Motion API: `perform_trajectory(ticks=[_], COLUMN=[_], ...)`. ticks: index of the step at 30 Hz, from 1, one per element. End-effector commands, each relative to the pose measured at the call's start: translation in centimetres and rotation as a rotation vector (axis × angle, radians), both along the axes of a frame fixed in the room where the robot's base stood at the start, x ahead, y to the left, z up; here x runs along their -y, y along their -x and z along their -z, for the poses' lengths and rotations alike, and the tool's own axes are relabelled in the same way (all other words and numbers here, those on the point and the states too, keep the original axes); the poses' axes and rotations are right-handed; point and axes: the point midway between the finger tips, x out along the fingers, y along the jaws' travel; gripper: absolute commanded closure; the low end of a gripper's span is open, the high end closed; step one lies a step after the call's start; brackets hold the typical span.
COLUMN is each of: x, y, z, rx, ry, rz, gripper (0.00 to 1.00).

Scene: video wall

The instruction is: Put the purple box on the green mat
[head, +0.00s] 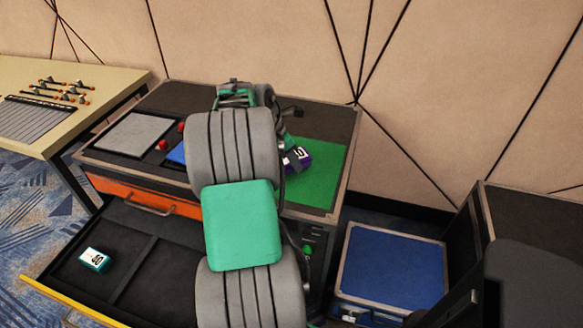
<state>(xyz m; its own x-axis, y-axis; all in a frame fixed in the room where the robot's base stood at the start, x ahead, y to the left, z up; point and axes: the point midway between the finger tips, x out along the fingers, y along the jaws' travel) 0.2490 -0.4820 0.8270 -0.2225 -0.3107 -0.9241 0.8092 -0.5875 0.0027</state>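The purple box (301,153), dark with a white label, shows just right of my arm. It is tilted in the picture and overlaps the left part of the green mat (320,180). I cannot tell whether it rests on the mat or is held above it. My gripper (287,142) is at the box's upper left, mostly hidden behind my own arm. Its fingers are not clear enough to show whether they are open or shut on the box. The mat lies on the right end of the desk top, and its left part is hidden by my arm.
A grey mat (134,134), red pieces (163,145) and a partly hidden blue mat (177,153) are on the desk's left. An open drawer (150,262) below holds a teal-and-white box (95,260). A blue-topped low unit (390,268) stands right.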

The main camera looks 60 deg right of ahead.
Motion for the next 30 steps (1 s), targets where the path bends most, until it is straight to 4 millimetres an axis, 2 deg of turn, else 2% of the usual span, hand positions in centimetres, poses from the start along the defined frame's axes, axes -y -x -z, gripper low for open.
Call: perform_trajectory(ticks=[3,5,13,23,24,30], x=[0.1,0.1,0.1,0.0,-0.1,-0.3], y=[0.1,0.1,0.0,0.1,0.1,0.3], z=[2.5,3.2,3.2,4.4,4.6,5.0], rx=[-0.002,-0.001,0.000,-0.003,-0.004,-0.008], ry=[-0.003,-0.002,0.000,-0.005,-0.007,-0.014], rz=[0.000,0.001,0.001,0.001,0.001,0.001], gripper=[0.96,0.96,0.96,0.96,0.46,0.30])
